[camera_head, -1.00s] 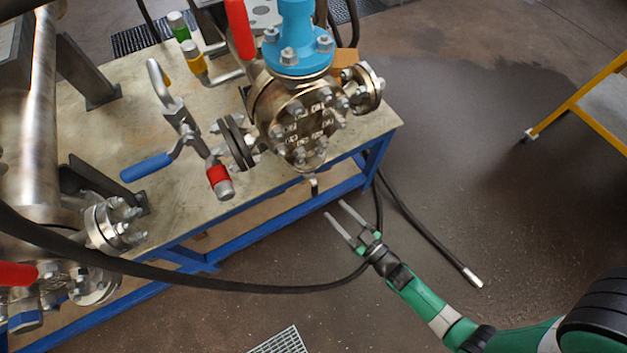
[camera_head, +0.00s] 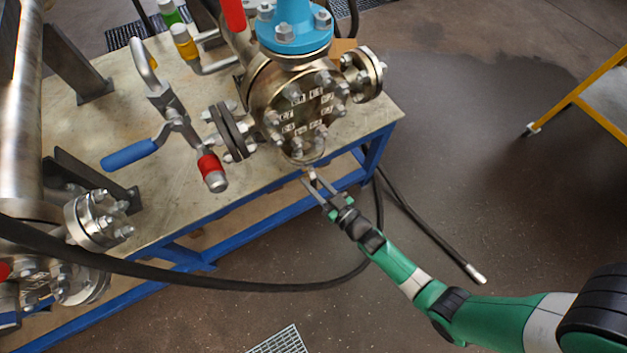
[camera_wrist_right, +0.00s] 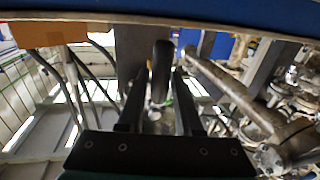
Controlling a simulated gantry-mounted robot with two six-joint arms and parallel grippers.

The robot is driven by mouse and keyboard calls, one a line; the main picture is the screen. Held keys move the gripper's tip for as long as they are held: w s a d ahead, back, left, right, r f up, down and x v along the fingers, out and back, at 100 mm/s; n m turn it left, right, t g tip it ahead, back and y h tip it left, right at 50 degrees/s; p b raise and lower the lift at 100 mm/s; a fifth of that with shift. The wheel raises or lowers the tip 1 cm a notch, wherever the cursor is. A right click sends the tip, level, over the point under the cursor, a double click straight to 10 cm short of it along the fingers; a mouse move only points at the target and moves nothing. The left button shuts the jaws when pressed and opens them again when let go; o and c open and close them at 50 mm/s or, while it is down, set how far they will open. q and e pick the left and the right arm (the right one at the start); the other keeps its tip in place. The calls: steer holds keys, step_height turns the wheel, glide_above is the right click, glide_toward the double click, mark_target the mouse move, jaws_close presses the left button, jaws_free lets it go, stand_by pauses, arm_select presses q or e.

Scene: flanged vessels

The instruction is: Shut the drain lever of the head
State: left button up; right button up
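The head is the steel flanged vessel end (camera_head: 296,112) with a ring of bolts, under a blue bolted cap. Just below its lower edge, at the front edge of the bench, a small metal part (camera_head: 305,173) shows, mostly covered; I cannot tell if it is the drain lever. My right gripper (camera_head: 313,178) is open, its fingertips at that part. In the right wrist view, a dark rounded bar (camera_wrist_right: 162,72) lies between the two spread fingers; contact cannot be told. My left gripper is not in view.
A blue-handled lever (camera_head: 130,155) and a red-banded pipe end (camera_head: 212,172) stand left of the head. A black hose (camera_head: 200,283) crosses in front of the bench (camera_head: 180,222).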

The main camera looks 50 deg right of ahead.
jaws_close()
stand_by(1.1)
